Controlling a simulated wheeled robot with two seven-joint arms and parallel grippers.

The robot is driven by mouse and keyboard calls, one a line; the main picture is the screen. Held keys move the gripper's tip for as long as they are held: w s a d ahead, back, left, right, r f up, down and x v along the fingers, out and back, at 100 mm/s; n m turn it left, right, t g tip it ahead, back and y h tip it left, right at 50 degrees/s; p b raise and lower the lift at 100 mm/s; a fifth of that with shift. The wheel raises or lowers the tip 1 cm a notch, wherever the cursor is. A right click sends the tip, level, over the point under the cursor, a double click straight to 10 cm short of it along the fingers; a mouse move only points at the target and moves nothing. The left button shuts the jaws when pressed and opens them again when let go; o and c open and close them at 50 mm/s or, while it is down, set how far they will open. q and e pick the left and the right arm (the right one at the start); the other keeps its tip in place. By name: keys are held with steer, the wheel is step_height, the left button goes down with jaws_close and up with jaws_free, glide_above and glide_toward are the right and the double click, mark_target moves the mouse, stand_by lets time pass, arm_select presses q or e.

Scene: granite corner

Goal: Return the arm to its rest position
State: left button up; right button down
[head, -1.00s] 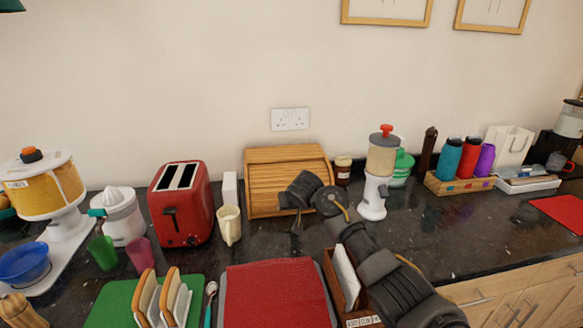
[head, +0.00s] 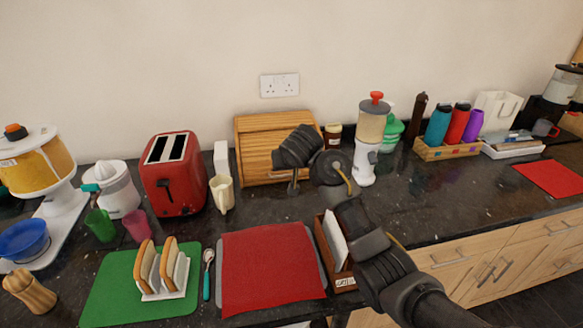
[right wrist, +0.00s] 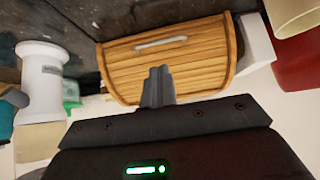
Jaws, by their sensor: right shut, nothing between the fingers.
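My right arm (head: 362,232) comes in from the lower right of the head view and bends over the counter. My right gripper (head: 293,187) hangs in front of the wooden bread bin (head: 258,160), apparently clear of the counter. In the right wrist view the gripper's fingers (right wrist: 157,80) are together and empty, with the bread bin (right wrist: 165,65) behind them. The bread bin's slatted front is closed. My left gripper is not in view.
The red toaster (head: 171,183) and a cream jug (head: 222,194) stand left of the bin. A white-based blender (head: 366,165) stands right of it. Below the arm are a wooden letter holder (head: 327,250) and a red cloth (head: 268,268).

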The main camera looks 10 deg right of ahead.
steer(key=shift+s+d+r, duration=0.1)
steer(key=shift+s+r, duration=0.25)
steer(key=shift+s, duration=0.3)
steer(key=shift+s+r, duration=0.3)
steer(key=shift+s, duration=0.3)
